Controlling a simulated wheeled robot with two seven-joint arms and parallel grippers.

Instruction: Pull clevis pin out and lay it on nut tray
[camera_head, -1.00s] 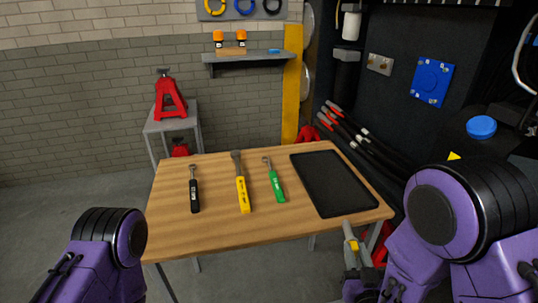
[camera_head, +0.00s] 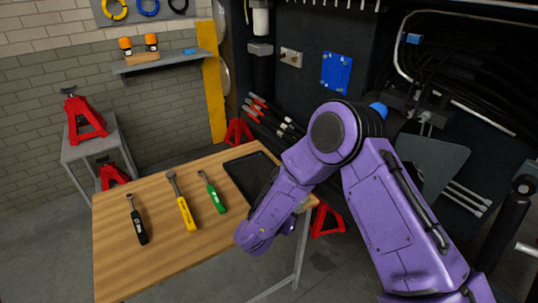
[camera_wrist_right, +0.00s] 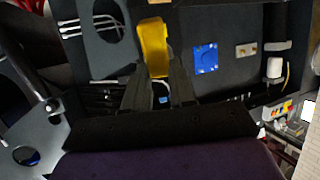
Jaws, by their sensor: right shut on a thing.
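The black nut tray (camera_head: 236,174) lies on the right part of the wooden table, partly hidden behind my right forearm. In the right wrist view, my right gripper (camera_wrist_right: 155,78) is shut on a yellow piece (camera_wrist_right: 153,45) that sticks out beyond the fingers. It looks like the clevis pin's grip; I cannot see a pin shaft. In the head view, my right forearm reaches down and left over the table's right front corner, and its gripper is hidden. My left gripper is not in view.
The wooden table (camera_head: 165,250) also carries a black-handled tool (camera_head: 138,222), a yellow-handled tool (camera_head: 181,202) and a green-handled tool (camera_head: 213,194). The dark chassis with a blue panel (camera_head: 336,72) stands behind. A red jack stand (camera_head: 327,220) is by the table's right side.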

